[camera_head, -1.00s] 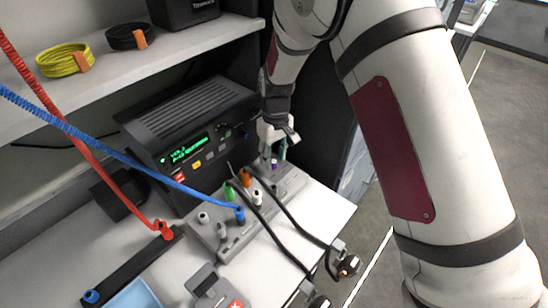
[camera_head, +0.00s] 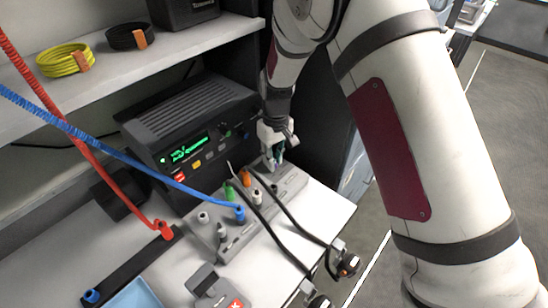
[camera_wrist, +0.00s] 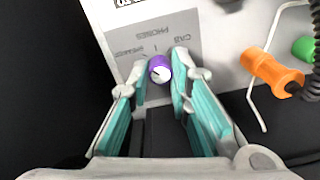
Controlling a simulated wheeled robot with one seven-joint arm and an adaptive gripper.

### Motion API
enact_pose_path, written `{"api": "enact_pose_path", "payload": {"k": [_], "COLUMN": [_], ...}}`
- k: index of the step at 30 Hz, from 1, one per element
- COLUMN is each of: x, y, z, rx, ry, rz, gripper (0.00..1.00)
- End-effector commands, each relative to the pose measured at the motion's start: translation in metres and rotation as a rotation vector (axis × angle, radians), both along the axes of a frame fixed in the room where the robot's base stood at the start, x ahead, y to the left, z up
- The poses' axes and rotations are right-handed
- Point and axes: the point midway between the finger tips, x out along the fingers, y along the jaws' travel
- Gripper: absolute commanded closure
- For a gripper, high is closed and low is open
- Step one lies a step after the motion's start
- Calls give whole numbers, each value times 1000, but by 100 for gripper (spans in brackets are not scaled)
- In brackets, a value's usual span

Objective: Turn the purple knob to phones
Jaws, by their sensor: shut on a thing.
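The purple knob (camera_wrist: 160,69) sits on the grey panel in the wrist view, with a pale face and a dark line on it. Printed labels around it appear upside down and include PHONES (camera_wrist: 152,35) and CAB. I cannot tell surely which label the mark points to. My gripper (camera_wrist: 160,80) has its teal-padded fingers on both sides of the knob and is shut on it. In the head view my gripper (camera_head: 277,158) is down at the far right end of the grey panel (camera_head: 290,185), and the knob is hidden there.
An orange connector (camera_wrist: 270,72) and a green one (camera_wrist: 304,48) stand right of the knob in the wrist view, with cables near. A black radio unit (camera_head: 190,125) with a green display stands behind the panel. A blue cable (camera_head: 125,160) crosses in front of it.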

Motion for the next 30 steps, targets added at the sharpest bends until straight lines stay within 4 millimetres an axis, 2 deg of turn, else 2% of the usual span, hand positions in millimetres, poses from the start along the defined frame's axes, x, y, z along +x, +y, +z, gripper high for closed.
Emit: {"api": "enact_pose_path", "payload": {"k": [21,30], "x": [-1,-1], "y": [0,0], "z": [0,0], "rx": [1,1], "ry": [0,1], "rz": [-533,-688], "gripper": [100,100]}}
